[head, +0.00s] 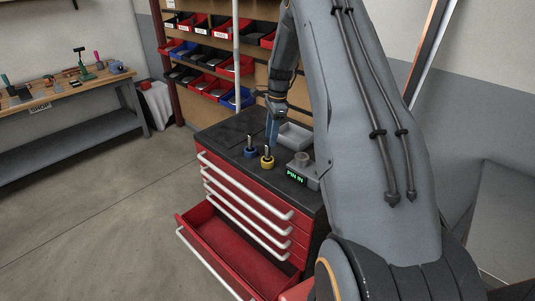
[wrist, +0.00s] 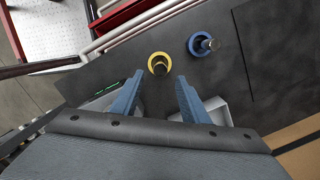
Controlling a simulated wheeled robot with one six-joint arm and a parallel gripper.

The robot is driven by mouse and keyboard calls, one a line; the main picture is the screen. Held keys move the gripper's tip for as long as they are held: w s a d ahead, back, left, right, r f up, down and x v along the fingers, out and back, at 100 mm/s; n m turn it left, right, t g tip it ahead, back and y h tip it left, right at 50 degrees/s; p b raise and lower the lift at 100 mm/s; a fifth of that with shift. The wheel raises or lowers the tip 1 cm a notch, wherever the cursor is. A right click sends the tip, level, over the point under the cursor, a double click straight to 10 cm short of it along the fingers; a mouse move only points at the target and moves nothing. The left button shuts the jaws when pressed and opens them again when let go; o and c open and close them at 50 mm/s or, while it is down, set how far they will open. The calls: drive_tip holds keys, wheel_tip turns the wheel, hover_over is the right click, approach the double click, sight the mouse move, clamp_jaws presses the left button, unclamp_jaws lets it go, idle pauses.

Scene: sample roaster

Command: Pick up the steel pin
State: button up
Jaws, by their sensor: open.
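Two short metallic pins stand upright in ringed holders on the black cabinet top (head: 222,133). One pin (head: 250,141) is in a blue holder (head: 250,153), the other (head: 267,150) in a yellow holder (head: 267,162); I cannot tell which one the task means. In the wrist view the yellow holder (wrist: 152,60) lies just past the gap between my fingertips, and the blue holder (wrist: 195,44) is farther right. My gripper (wrist: 160,78) is open with blue fingers and nothing between them. In the head view my gripper (head: 271,143) is behind the holders.
A grey tray (head: 294,134) stands right of my gripper. A grey block with a round socket (head: 301,161) and a lit "PIN IN" sign (head: 296,177) is at the right edge. The cabinet's bottom red drawer (head: 235,250) is pulled out. Bins (head: 212,70) line the rack behind.

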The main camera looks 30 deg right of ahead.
sight(268, 149)
drive_tip(key=f+p, duration=0.1)
drive_tip(key=f, duration=0.1)
drive_tip(key=a+f+p, duration=0.1)
drive_tip(key=f, duration=0.2)
drive_tip(key=shift+w+a+f, duration=0.1)
drive_tip(key=shift+a+f, duration=0.1)
drive_tip(key=shift+f, duration=0.1)
drive_tip(key=shift+f+p, duration=0.4)
drive_tip(key=shift+f, duration=0.2)
drive_tip(key=shift+c, duration=0.2)
clamp_jaws()
